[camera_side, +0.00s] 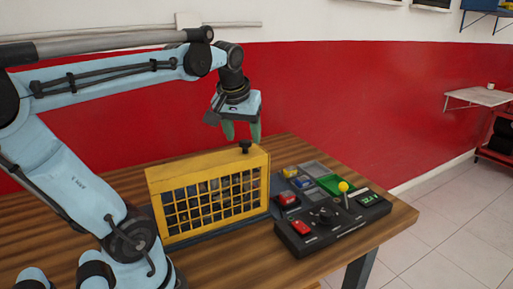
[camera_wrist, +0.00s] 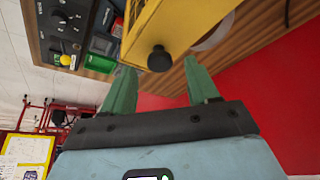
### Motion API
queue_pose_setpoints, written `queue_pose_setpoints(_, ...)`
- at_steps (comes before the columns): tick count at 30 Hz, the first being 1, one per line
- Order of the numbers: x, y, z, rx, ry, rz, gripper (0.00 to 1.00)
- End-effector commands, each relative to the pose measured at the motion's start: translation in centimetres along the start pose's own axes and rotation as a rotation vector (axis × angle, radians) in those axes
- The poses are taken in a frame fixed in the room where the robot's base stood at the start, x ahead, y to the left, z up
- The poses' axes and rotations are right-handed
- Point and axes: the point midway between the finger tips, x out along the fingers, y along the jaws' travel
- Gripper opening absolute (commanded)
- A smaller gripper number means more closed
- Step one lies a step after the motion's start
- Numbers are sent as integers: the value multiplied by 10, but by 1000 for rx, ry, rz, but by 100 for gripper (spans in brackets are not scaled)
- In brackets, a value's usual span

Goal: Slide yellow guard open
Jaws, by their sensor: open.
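The yellow guard (camera_side: 215,193) stands upright on the wooden table as a box with a barred front. Dark parts show behind its bars but are hard to make out. A black knob (camera_side: 245,147) sits on its top near the right end. My gripper (camera_side: 242,138) is open and empty, its green fingers pointing down just above and behind the knob. In the wrist view the knob (camera_wrist: 160,59) and part of the yellow guard (camera_wrist: 180,22) lie beyond the gap between my open fingers (camera_wrist: 158,78). The fingers look apart from the knob.
To the right of the guard is a black control panel (camera_side: 335,228) with red buttons, a dial and a yellow-topped lever (camera_side: 343,187). Colored blocks and a green part (camera_side: 330,184) lie behind it. The wooden table (camera_side: 235,268) is bare at the front.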

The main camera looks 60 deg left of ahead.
Motion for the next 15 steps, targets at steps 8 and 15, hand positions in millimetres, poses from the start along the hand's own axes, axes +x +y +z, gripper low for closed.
queue_pose_setpoints(8,16,0,0,0,0,1,59)
queue_pose_setpoints(15,17,0,0,0,0,1,59)
